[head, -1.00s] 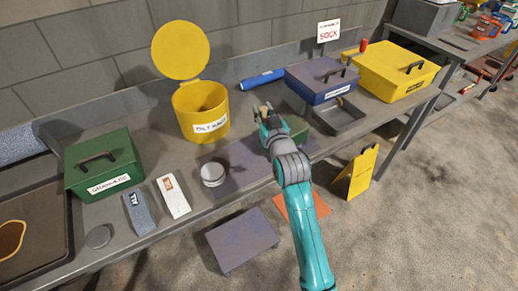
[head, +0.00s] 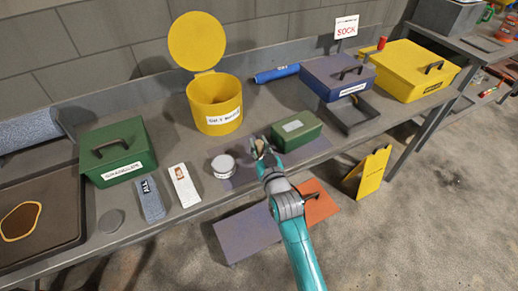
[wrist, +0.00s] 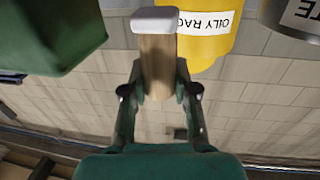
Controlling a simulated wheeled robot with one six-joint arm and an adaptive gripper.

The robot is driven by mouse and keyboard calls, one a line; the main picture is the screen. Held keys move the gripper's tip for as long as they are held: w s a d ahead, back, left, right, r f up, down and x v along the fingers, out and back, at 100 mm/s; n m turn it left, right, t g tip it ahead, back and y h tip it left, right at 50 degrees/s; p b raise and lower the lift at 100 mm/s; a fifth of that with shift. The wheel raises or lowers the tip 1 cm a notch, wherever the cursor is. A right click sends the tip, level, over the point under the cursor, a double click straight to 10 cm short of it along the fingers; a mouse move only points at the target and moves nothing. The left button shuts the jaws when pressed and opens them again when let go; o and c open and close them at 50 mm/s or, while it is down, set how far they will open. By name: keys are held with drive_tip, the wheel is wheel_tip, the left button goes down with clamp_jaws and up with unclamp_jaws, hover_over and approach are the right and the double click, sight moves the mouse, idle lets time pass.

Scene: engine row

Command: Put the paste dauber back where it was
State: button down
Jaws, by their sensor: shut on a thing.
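The paste dauber (wrist: 157,60) is a pale wooden block with a white end, in the middle of the wrist view. My gripper (wrist: 157,95) is shut on its sides. In the head view my gripper (head: 261,148) is over the violet mat (head: 245,176), between the round tin and the green box; the dauber is small and partly hidden there. The silver tin (head: 223,166) with a pale top stands at the mat's left. It also shows in the wrist view (wrist: 294,14), its label ending in "TE". I cannot tell how high the dauber is above the mat.
A green box (head: 297,129) stands close right of my gripper. A yellow oily-rag bin (head: 215,106) with raised lid is behind. A blue toolbox (head: 338,78) and grey tray (head: 354,113) are right.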

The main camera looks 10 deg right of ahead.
drive_tip(key=shift+f, duration=1)
drive_tip(key=shift+f, duration=0.15)
drive_tip(key=c, duration=0.9)
unclamp_jaws()
drive_tip(key=shift+r, duration=0.2)
drive_tip(key=s+d, duration=0.2)
drive_tip(key=s, duration=1)
